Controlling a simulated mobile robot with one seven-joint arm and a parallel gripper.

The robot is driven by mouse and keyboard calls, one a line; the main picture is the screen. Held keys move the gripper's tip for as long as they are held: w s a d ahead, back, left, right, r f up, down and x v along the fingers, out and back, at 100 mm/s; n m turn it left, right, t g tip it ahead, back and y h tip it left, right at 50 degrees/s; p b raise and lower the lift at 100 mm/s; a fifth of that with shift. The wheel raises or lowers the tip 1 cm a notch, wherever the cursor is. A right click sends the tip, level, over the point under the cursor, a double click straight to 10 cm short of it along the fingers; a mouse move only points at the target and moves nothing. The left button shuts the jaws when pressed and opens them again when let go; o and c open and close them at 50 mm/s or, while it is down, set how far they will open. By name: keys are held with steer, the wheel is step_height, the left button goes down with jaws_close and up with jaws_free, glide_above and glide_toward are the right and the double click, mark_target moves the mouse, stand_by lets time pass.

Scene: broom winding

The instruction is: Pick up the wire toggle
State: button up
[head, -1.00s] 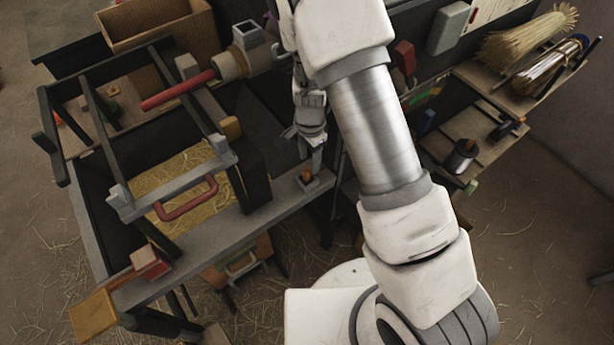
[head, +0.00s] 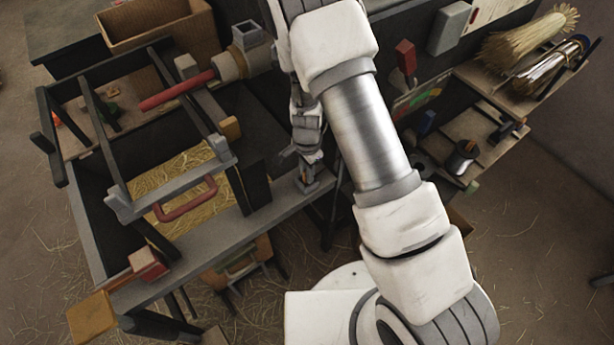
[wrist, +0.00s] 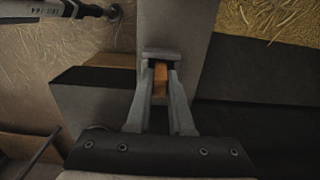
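The wire toggle appears to be a small orange-brown wooden piece (wrist: 160,84) between my fingers in the wrist view. In the head view it shows only as a small orange patch (head: 308,176) at the front edge of the bench, in a small grey holder. My gripper (wrist: 160,92) points down at it, with one finger close along each side. The finger gap is narrow and the toggle fills nearly all of it, so the gripper looks shut on it. The toggle's lower end is hidden in the holder. My gripper also shows in the head view (head: 308,168).
The grey bench frame (head: 240,232) runs left of my gripper, with a red handle (head: 186,200) over straw. A red bar (head: 176,91) and an open wooden box (head: 160,30) lie farther back. A side shelf (head: 480,135) with a can stands right.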

mark_target(305, 187)
jaws_close()
steer(key=shift+r, duration=0.1)
steer(key=shift+s+r, duration=0.1)
steer(key=shift+r, duration=0.1)
step_height(305, 187, up, 7)
steer(key=s+p, duration=0.1)
steer(key=s+a, duration=0.4)
steer(key=s, duration=0.4)
steer(key=s+a, duration=0.5)
steer(key=s, duration=0.3)
steer(key=shift+s+a+f, duration=0.15)
steer(key=shift+s+f, duration=0.15)
stand_by(0.3)
